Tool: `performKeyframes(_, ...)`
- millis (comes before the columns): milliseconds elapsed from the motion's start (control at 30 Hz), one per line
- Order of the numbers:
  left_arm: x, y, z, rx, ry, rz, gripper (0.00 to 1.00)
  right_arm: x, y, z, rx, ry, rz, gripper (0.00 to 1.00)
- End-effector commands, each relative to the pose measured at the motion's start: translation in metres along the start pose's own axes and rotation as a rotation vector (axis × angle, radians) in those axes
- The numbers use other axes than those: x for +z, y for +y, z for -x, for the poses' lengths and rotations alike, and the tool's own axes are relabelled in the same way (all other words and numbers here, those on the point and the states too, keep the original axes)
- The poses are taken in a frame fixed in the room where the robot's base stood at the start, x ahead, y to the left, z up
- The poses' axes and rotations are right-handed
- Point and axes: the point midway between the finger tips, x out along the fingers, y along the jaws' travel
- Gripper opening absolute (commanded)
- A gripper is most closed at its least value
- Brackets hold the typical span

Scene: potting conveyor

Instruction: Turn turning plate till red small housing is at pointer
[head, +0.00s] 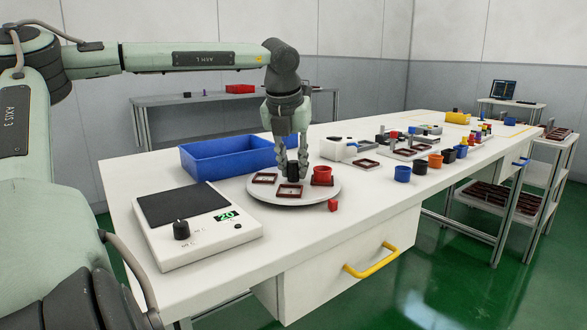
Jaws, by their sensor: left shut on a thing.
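The round grey turning plate (317,198) lies on the white bench. A red small housing (322,175) sits on the plate's right part. Two dark red frames (289,191) lie on its front and left parts. My left gripper (293,174) points straight down over the plate, shut on an upright black piece (293,169) near the plate's middle. The fingers partly hide this piece; I cannot tell if it is a knob or a loose part. A small red block (333,205), possibly the pointer, stands on the bench just off the plate's front right edge. My right gripper is not in view.
A blue bin (225,160) stands behind the plate. A white heater-like unit with a green display (228,215) stands at left. Blue, black and orange cups (420,167) stand in a row at right. Bare bench lies in front of the plate.

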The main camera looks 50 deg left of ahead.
Motion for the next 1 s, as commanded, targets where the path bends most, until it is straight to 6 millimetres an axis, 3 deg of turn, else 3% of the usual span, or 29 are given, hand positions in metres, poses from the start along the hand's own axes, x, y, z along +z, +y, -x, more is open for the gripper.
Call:
performKeyframes(500,0.002,0.000,0.001,-0.101,-0.005,-0.235,0.00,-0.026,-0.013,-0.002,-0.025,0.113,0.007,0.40)
performKeyframes(1000,0.002,0.000,0.002,-0.196,-0.006,-0.466,0.00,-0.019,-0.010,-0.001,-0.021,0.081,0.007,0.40)
